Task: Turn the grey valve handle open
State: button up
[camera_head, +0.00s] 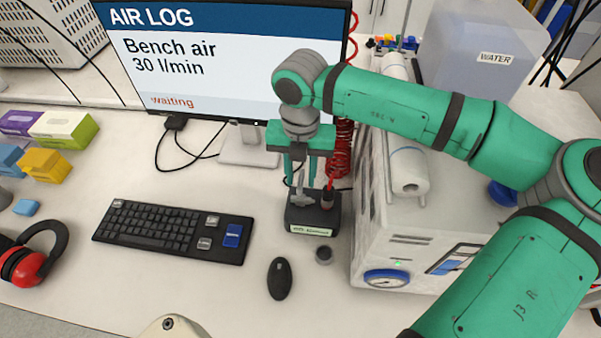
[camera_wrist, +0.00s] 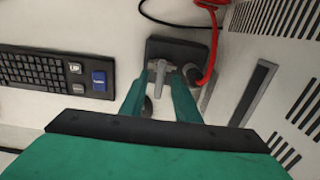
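The grey valve handle (camera_head: 300,201) sits on a small black box (camera_head: 312,228) with a pale label on its front, on the bench. It also shows in the wrist view as a light grey T shape (camera_wrist: 160,72). My gripper (camera_head: 301,180) points down just above the box. In the wrist view its two green fingers (camera_wrist: 158,92) are apart, one to each side of the handle. I cannot tell whether either finger touches it. A fitting with a red hose (camera_head: 327,197) stands on the box, right of the handle.
A monitor (camera_head: 200,60) reading "Bench air 30 l/min, waiting" stands behind. A keyboard (camera_head: 172,232) lies left, a mouse (camera_head: 280,279) in front. A large white machine (camera_head: 372,225) with a gauge stands close on the right.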

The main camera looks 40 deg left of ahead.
jog(key=shift+w, duration=0.1)
grip_shut()
